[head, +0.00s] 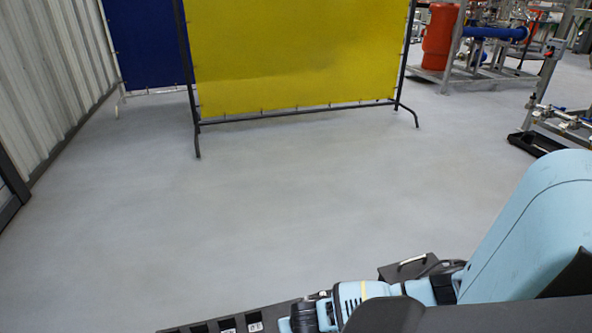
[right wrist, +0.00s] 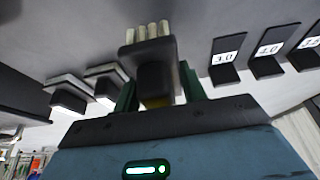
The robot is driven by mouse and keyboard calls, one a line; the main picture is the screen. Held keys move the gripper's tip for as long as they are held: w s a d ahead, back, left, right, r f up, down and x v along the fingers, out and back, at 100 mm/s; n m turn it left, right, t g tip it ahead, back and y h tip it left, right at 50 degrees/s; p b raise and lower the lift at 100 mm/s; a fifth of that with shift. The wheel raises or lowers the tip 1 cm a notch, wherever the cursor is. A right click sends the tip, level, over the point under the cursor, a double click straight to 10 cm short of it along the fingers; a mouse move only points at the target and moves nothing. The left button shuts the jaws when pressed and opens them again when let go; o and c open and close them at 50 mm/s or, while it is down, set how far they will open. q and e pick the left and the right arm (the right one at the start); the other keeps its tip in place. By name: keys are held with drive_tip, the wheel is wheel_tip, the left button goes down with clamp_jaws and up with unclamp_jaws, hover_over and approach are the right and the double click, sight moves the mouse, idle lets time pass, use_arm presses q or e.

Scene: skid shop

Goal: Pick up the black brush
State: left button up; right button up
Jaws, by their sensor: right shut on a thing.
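The black brush (right wrist: 152,58) shows in the right wrist view as a dark block with several pale, cream tufts at its far end. My right gripper (right wrist: 158,84) has its green fingers on both sides of the block and is shut on it. The lower part of the brush is hidden between the fingers. My left gripper is not in view.
Black labelled holders (right wrist: 226,66) stand right of the brush in the wrist view; dark blocks (right wrist: 70,95) stand left. Open floor (head: 250,210) reaches a yellow screen (head: 295,55).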

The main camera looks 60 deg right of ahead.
drive_tip(key=s+a+p, duration=0.1)
drive_tip(key=s, duration=0.1)
drive_tip(key=s+a, duration=0.2)
drive_tip(key=s+a+p, duration=0.1)
drive_tip(key=s+a, duration=0.1)
drive_tip(key=shift+s+a+r+p, duration=0.2)
drive_tip(key=shift+r+p, duration=0.1)
drive_tip(key=shift+r, duration=0.1)
